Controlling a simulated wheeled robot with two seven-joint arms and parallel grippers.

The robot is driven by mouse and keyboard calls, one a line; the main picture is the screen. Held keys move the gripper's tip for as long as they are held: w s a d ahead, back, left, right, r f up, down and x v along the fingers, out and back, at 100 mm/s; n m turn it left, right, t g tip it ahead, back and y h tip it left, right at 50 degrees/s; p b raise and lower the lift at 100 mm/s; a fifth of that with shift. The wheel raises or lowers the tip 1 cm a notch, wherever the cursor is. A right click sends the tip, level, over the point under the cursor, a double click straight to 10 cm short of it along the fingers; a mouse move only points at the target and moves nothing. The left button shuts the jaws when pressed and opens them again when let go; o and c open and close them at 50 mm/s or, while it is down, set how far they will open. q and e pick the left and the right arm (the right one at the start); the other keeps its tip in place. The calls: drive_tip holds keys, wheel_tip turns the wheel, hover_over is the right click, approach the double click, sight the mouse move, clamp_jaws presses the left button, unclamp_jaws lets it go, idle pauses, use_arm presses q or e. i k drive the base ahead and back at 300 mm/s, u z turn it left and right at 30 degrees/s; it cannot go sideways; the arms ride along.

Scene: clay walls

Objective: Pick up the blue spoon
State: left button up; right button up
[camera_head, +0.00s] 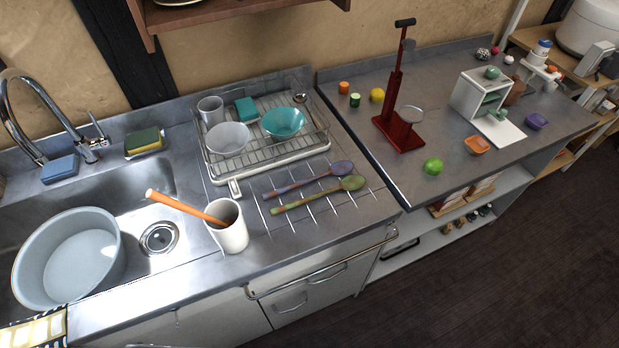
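Two spoons lie side by side on the ridged steel drainboard in the head view. The farther spoon has a blue-purple bowl (342,168) and a mottled handle with reddish and purple patches; it is the bluest spoon I see. The nearer spoon (352,182) has an olive-green bowl and a mottled green and reddish handle. Both bowls point right, and the spoons lie close together with a narrow gap. Nothing covers them. Neither of my grippers is in view.
A white cup (232,236) with an orange-handled utensil (185,206) stands left of the spoons. Behind them is a dish rack (262,156) with bowls. A sink with a large grey tub (46,287) lies left. A red stand (400,137) occupies the right counter.

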sight(340, 168)
drive_tip(key=u, duration=2.9)
drive_tip(key=k, duration=1.85)
drive_tip(key=z, duration=1.8)
drive_tip(key=i, duration=1)
